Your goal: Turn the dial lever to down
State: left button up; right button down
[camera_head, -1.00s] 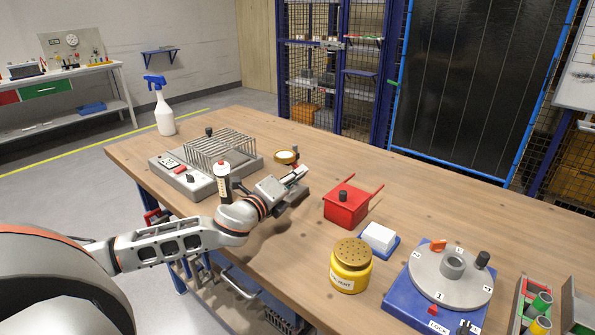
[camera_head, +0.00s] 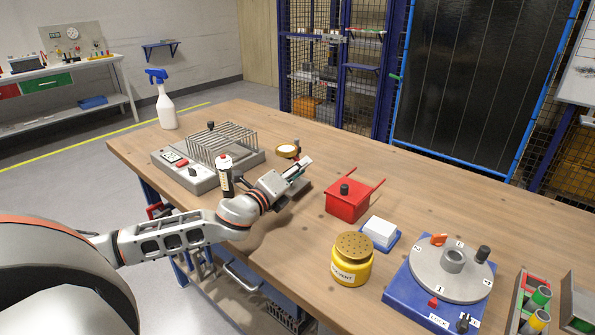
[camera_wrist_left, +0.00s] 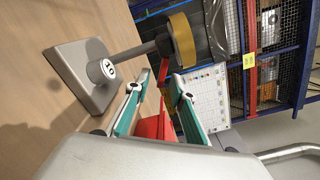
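My left gripper (camera_head: 300,168) is over the middle of the table, with nothing held. In the left wrist view its two teal-lined fingers (camera_wrist_left: 158,88) are apart. Beside them is a stand with a grey base (camera_wrist_left: 88,85), a round hub marked 10 (camera_wrist_left: 108,68), and a rod ending in a brass-coloured round dial (camera_wrist_left: 181,40). The fingers appear not to touch it. In the head view the gold-rimmed dial (camera_head: 287,151) shows just behind the gripper, which hides much of the stand. I cannot tell which part is the dial lever. My right gripper is not in view.
A grey machine with a wire rack (camera_head: 222,147) and a white bottle (camera_head: 225,175) stand left of the gripper. A red box (camera_head: 347,203), yellow jar (camera_head: 351,262) and numbered rotary jig (camera_head: 452,272) stand to the right. The table's far middle is clear.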

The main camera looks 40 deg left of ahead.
pick_arm(q)
jog(key=shift+s+f, duration=0.1)
jog(key=shift+s, duration=0.3)
jog(key=shift+s+d, duration=0.15)
jog(key=shift+s, duration=5.45)
